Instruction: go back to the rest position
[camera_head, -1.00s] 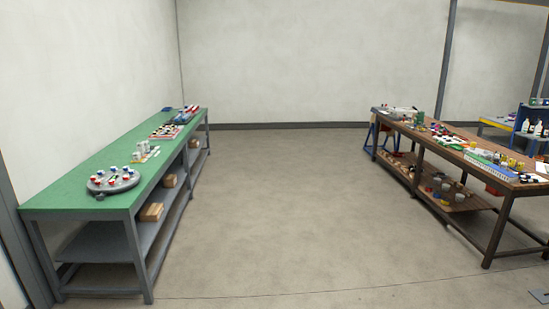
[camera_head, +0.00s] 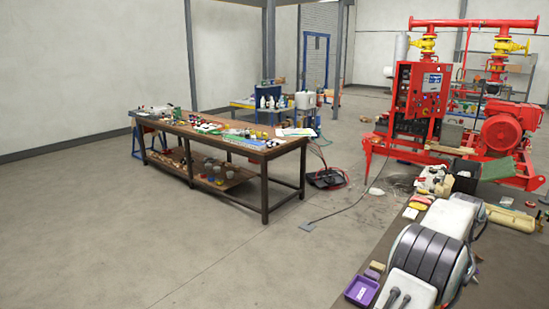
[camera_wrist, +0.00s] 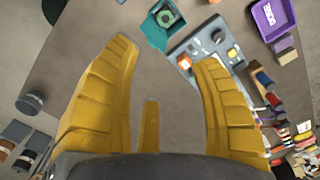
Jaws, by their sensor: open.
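My gripper (camera_wrist: 165,54) shows in the wrist view with its yellow ribbed fingers spread apart. Nothing is between the fingers. Beyond them is a grey-brown tabletop (camera_wrist: 75,40). A teal tray (camera_wrist: 151,33) with a dark and green piece lies past the fingertips. A grey panel (camera_wrist: 210,45) with orange and yellow parts is beside the right finger. A purple tray (camera_wrist: 272,16) with a label is at the upper right, and it also shows in the head view (camera_head: 361,291). I cannot make out the gripper in the head view.
A brown workbench (camera_head: 225,139) crowded with small parts stands at left centre in the head view. A red pump skid (camera_head: 420,90) with yellow valves stands at the right. A cable (camera_head: 345,205) lies on the floor. The concrete floor (camera_head: 120,220) at the left is clear.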

